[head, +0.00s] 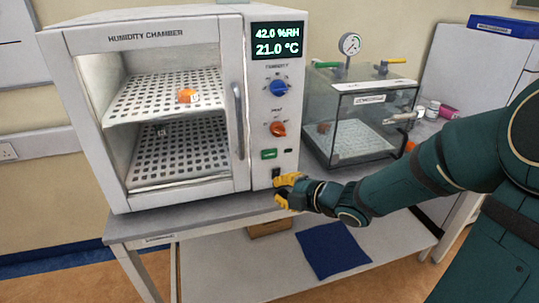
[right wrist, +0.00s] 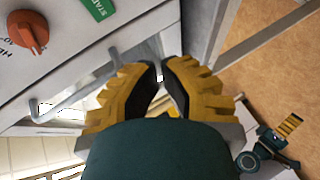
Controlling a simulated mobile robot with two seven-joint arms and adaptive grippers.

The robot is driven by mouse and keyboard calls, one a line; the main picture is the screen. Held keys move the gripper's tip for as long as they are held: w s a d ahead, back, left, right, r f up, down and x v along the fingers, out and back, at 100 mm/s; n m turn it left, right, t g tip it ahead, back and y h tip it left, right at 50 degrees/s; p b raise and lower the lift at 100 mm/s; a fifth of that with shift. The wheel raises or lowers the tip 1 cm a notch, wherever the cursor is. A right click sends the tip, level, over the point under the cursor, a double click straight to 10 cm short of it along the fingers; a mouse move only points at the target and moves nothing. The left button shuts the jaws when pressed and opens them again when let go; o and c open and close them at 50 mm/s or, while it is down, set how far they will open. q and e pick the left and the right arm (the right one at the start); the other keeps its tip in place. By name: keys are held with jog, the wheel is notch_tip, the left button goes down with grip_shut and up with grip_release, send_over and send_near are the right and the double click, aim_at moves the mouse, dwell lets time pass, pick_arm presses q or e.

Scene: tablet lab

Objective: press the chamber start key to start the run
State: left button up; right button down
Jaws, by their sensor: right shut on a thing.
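The humidity chamber (head: 165,17) stands on the bench with its door shut. Its green start key (head: 269,154) is below the orange knob; the green START key (right wrist: 98,8) also shows at the top of the right wrist view. My right gripper (head: 283,187) is in front of the panel's lower edge, below the start key and apart from it. Its yellow fingers (right wrist: 160,75) have their tips close together; what is between them cannot be made out. A small yellow-fingered gripper, apparently my left, (right wrist: 288,127) shows in the right wrist view, its opening unclear.
A black switch (head: 276,173) sits beside the right gripper. The door handle (head: 239,120) juts out left of the panel. A clear desiccator box (head: 338,110) stands right of the chamber. The lower shelf (head: 220,275) bears a blue cloth (head: 332,249).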

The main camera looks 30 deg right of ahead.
jog(key=shift+w, duration=0.15)
jog(key=p, duration=0.1)
send_near(260, 164)
notch_tip(260, 164, down, 2)
jog(key=w+a, duration=0.2)
jog(key=w, duration=0.1)
jog(key=shift+w, duration=0.5)
jog(key=shift+w, duration=0.1)
dwell(0.9)
jog(key=shift+w+d, duration=0.1)
jog(key=shift+w, duration=0.2)
jog(key=shift+w, duration=0.35)
dwell(0.6)
jog(key=shift+s, duration=0.2)
jog(key=shift+s+b, duration=0.3)
jog(key=shift+s, duration=0.25)
jog(key=shift+s, duration=0.1)
